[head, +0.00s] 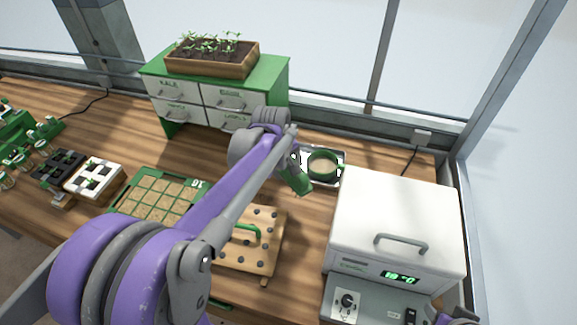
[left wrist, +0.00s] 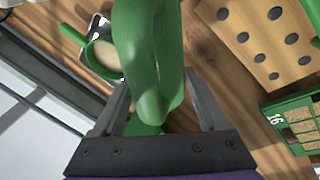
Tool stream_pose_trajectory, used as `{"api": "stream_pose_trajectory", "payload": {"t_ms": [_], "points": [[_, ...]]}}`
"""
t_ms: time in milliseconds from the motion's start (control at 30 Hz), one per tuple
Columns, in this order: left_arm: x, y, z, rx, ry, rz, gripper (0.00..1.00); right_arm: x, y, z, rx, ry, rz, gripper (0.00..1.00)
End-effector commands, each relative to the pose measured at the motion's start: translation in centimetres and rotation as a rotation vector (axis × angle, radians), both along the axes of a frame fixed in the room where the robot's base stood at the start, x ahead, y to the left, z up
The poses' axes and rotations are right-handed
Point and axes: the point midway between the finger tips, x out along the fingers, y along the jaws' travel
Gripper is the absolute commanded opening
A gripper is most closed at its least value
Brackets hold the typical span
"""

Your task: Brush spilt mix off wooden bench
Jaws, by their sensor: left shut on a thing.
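My left gripper (head: 295,172) is shut on a green thing (head: 301,186), which hangs below it over the bench. In the left wrist view this green thing (left wrist: 150,60) is smooth and rounded between the fingers; it looks like a brush handle, but I see no bristles. The wooden bench (head: 316,222) shows bare planks right of the perforated board. I cannot make out any spilt mix on it. My right gripper is not in view.
A green-handled cup of mix (head: 322,166) stands on a metal tray (head: 334,153) close right of the gripper. The perforated wooden board (head: 271,241), green cell tray (head: 122,208), drawer cabinet (head: 274,77) and white oven-like box (head: 402,212) surround the small clear strip.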

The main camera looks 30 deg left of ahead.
Motion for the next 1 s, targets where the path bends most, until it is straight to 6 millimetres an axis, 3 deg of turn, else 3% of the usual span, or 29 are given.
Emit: {"api": "stream_pose_trajectory", "payload": {"t_ms": [600, 1000], "points": [[-0.2, 0.0, -5.1, 0.000, 0.002, -0.001, 0.00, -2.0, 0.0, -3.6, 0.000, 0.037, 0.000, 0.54], [-0.1, 0.1, -5.1, 0.001, 0.000, 0.005, 0.00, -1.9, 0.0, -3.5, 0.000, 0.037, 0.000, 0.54]]}}
